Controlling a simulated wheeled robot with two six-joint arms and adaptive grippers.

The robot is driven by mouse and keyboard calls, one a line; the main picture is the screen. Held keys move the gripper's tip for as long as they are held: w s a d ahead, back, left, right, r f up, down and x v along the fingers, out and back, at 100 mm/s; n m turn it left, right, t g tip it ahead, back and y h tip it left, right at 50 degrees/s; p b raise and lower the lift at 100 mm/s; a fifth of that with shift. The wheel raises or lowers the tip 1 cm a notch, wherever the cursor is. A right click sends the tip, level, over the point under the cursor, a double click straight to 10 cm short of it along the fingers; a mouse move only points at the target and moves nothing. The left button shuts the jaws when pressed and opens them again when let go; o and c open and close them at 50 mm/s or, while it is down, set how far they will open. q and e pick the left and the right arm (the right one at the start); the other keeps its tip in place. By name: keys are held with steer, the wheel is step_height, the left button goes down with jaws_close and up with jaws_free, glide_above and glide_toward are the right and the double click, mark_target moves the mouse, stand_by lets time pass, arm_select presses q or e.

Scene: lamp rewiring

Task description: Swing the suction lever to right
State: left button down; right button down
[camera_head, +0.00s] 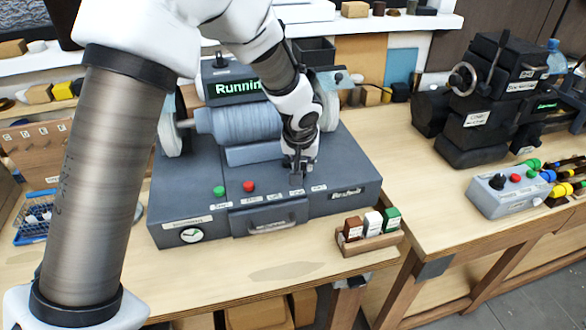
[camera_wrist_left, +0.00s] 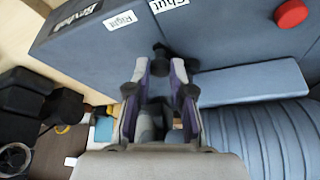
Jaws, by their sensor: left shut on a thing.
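The suction lever is a small dark handle on top of the grey machine's base (camera_head: 180,215). In the left wrist view the lever (camera_wrist_left: 161,50) shows as a dark knob between my fingertips, beside the label reading "Shut" (camera_wrist_left: 168,4). The label "Right" (camera_wrist_left: 121,20) lies to the left of it in that view. My left gripper (camera_head: 299,173) points down at the machine's top, in front of the grey roller; it also shows in the left wrist view (camera_wrist_left: 160,72). It is shut on the lever and hides most of it. My right gripper is out of view.
A red button (camera_head: 249,186) and a green button (camera_head: 218,190) sit left of my gripper. The display (camera_head: 236,87) reads "Running". A small rack (camera_head: 368,243) with brown, white and green blocks stands at the front right. A black machine (camera_head: 482,110) stands farther right.

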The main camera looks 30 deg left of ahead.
arm_select(q)
steer(key=shift+w+d+f+n+y+b, duration=0.25)
steer(key=shift+w+f+n+b, duration=0.2)
steer(key=shift+n+b, duration=0.5)
steer(key=shift+w+r+n+g+b, duration=0.2)
steer(key=shift+n+g+b, duration=0.1)
steer(key=shift+n+b, duration=0.15)
steer(key=shift+r+y, duration=0.1)
steer(key=shift+y, duration=0.15)
